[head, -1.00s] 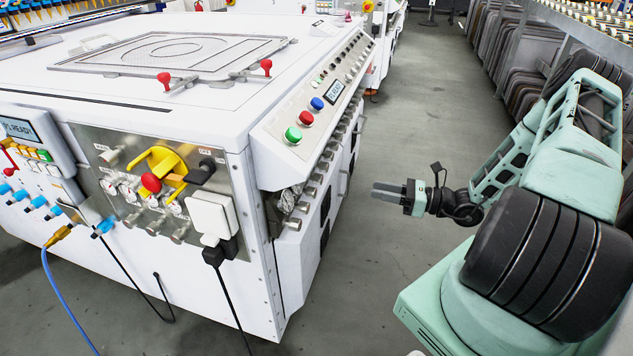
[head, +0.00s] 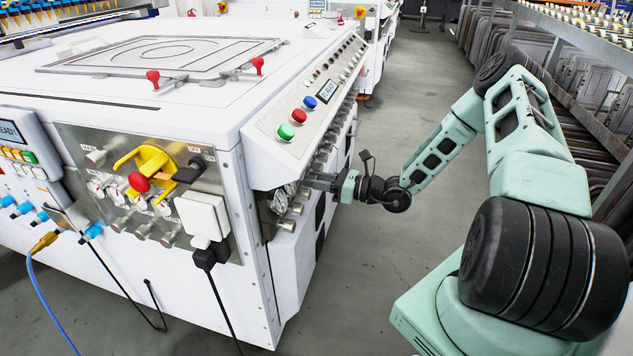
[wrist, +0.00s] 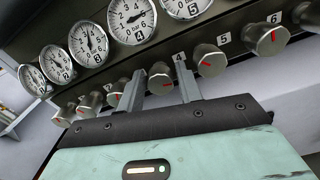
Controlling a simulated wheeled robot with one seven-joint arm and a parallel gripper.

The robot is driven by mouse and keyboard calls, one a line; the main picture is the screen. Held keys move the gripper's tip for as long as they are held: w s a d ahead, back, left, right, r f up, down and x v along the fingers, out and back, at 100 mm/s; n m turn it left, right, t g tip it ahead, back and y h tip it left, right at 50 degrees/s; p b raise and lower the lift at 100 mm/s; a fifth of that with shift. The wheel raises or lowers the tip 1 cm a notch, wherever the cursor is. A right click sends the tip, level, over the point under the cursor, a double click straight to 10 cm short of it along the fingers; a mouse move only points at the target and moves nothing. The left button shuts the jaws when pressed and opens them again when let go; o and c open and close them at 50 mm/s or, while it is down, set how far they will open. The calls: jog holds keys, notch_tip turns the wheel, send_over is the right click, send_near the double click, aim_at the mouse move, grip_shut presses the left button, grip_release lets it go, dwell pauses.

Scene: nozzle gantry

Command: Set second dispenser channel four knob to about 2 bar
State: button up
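The dispenser's row of silver knobs runs under the sloped console of the white machine (head: 283,315). In the wrist view, the channel four knob (wrist: 160,78) sits below the label 4, with a red mark on its face. My gripper (wrist: 160,88) is open, one finger on each side of this knob, with small gaps visible; I cannot tell how far the fingertips reach along it.
The channel five knob (wrist: 208,60) sits close beside my right finger, and the channel three knob is partly behind my left finger. The console overhangs the knobs, with green (head: 286,132), red and blue buttons. The aisle floor (head: 400,260) is clear.

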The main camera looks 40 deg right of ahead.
jog(key=c, duration=0.7)
jog(key=shift+p, duration=0.3)
jog(key=shift+s+a+f+n+p, duration=0.1)
jog(key=shift+f+n+p, duration=0.05)
jog(key=shift+n+p, duration=5.7)
jog(key=shift+a+f+n+p, duration=0.1)
jog(key=shift+n+p, duration=4.1)
jog(key=shift+n, duration=3.25)
jog(key=shift+f, duration=0.1)
